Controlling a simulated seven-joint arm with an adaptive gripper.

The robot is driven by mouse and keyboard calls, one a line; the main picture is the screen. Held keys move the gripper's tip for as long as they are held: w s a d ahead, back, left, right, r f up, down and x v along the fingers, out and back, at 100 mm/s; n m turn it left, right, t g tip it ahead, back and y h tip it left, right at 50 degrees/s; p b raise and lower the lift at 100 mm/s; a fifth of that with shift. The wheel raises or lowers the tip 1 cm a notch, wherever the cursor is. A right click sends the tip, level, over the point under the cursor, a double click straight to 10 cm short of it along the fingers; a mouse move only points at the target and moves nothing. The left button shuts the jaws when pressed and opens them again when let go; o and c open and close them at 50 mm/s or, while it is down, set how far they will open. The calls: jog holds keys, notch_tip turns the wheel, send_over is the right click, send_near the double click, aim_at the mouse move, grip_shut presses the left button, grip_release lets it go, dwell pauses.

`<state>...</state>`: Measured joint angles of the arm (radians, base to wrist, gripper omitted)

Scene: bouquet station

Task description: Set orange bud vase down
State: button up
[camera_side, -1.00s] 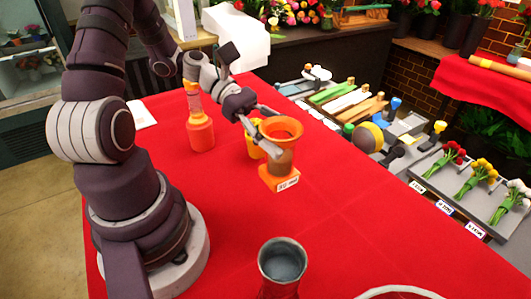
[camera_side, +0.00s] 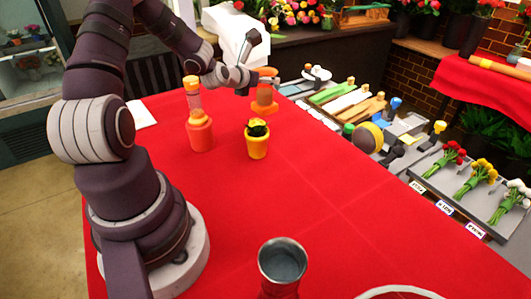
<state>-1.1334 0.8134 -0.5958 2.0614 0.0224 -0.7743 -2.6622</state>
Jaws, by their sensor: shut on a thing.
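The orange bud vase (camera_side: 264,97) is upright near the back right edge of the red-covered table (camera_side: 330,215). My gripper (camera_side: 260,84) is shut on it around its upper part, below the orange rim. I cannot tell whether its base rests on the cloth or hangs just above it.
A yellow pot with a dark plant (camera_side: 257,143) stands in front of the vase. An orange-red bottle (camera_side: 199,125) stands to its left. A metal cup (camera_side: 282,264) is at the front. Trays with tools and flowers (camera_side: 470,185) lie to the right. The middle cloth is clear.

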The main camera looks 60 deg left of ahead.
jog(key=s+a+r+n+g+y, duration=0.2)
jog(key=a+n+y, duration=0.1)
jog(key=a, duration=0.2)
jog(key=f, duration=0.5)
jog(key=a+f, duration=0.1)
jog(key=f, duration=0.1)
jog(key=shift+s+f, duration=0.25)
jog(key=shift+s, duration=0.15)
jog(key=o, duration=1.2)
jog(key=shift+f, duration=0.1)
